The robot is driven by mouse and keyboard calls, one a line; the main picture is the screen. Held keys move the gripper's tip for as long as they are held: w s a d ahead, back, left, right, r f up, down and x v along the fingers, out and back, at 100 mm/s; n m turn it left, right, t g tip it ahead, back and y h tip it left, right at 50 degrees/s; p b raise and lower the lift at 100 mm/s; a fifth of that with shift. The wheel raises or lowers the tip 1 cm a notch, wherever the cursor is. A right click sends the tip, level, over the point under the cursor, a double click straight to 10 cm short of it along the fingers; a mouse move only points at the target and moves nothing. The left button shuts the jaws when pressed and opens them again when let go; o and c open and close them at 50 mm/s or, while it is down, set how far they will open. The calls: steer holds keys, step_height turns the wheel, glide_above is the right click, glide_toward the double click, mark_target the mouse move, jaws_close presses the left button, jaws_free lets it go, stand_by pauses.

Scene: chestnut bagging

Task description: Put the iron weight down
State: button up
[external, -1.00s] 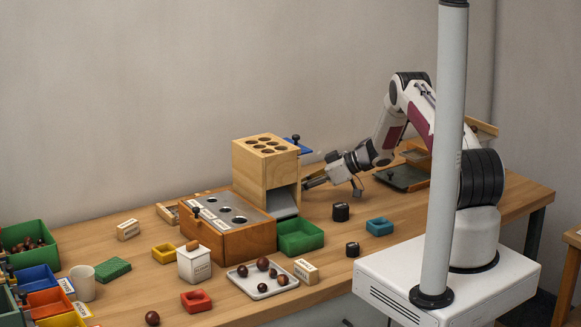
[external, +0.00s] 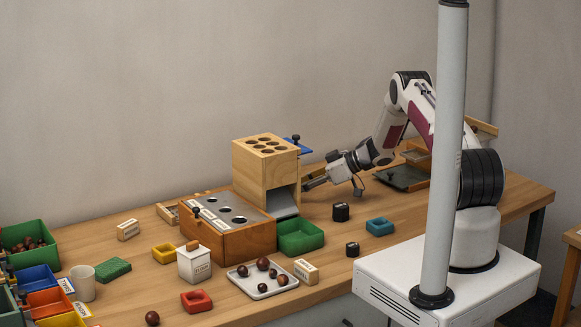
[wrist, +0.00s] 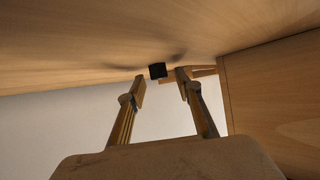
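In the wrist view a small black block (wrist: 158,71), which looks like the iron weight, is at the wooden tabletop. It lies between and a little beyond the fingertips of my gripper (wrist: 161,78). Gaps show on both sides of it, so the fingers are apart and do not appear to touch it. In the external view my gripper (external: 316,183) is low over the table, just right of the tall wooden block with holes (external: 262,165). The weight near the fingers cannot be made out there.
A green tray (external: 300,238) and a wooden box with holes (external: 226,241) lie to the left. A dark flat tray (external: 402,178) is behind right.

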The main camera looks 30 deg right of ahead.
steer(key=v, duration=1.1)
steer(key=shift+s+d, duration=0.25)
steer(key=shift+s, duration=0.05)
steer(key=shift+r, duration=0.15)
